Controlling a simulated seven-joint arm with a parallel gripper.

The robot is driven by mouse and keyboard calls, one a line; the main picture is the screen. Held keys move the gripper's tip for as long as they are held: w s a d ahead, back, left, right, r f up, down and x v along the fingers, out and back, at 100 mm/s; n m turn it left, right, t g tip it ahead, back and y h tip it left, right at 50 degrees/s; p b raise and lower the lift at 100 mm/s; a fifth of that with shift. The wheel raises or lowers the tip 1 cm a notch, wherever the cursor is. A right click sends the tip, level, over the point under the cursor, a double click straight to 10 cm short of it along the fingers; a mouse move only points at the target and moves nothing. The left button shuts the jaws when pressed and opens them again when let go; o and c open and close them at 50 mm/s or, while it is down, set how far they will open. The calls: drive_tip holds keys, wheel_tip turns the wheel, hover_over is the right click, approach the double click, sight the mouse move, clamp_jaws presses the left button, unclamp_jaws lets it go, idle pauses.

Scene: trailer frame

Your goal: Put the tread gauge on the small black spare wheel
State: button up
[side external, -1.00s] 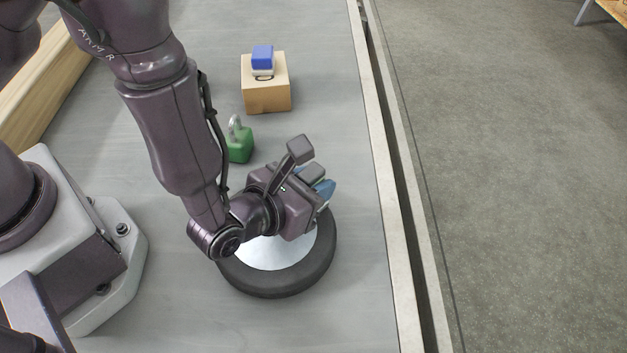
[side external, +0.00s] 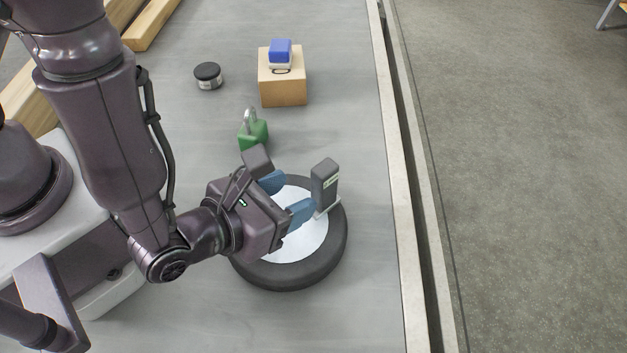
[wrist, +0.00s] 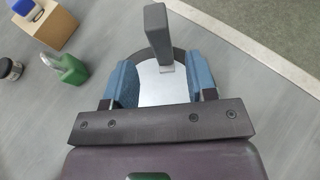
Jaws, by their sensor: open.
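The tread gauge (side external: 324,186), a dark grey block with a small label and a light metal foot, stands upright on the right part of the small black spare wheel (side external: 290,274). The wheel lies flat and has a pale disc in its middle. My gripper (side external: 286,197) is open and empty above the disc, to the left of the gauge. In the wrist view, the gauge (wrist: 157,32) stands beyond the two blue fingers (wrist: 160,85), apart from them. The wheel's disc (wrist: 160,84) shows between the fingers.
A green padlock (side external: 253,134) stands behind the wheel. Farther back are a wooden box (side external: 283,90) with a blue and white block (side external: 280,50) on it, and a black-lidded jar (side external: 208,76). A raised rail (side external: 395,180) runs along the right side.

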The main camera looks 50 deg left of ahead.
drive_tip(key=s+a+r+n+g+y, duration=0.1)
drive_tip(key=a+r+n+g+y, duration=0.35)
drive_tip(key=a+r+n, duration=0.4)
drive_tip(key=a+r+n+g+y, duration=0.4)
drive_tip(key=a+r+n+y, duration=0.1)
drive_tip(key=a+n, duration=0.6)
drive_tip(key=s+a+r+n+h, duration=0.1)
drive_tip(key=r+n+h, duration=0.3)
drive_tip(key=n, duration=0.4)
drive_tip(key=s+a+r+n+h, duration=0.1)
drive_tip(key=s+r+n+h, duration=0.3)
drive_tip(key=n, duration=0.4)
drive_tip(key=shift+s+a+r+h, duration=0.25)
drive_tip(key=shift+s+r+h, duration=0.05)
drive_tip(key=shift+r+h, duration=0.5)
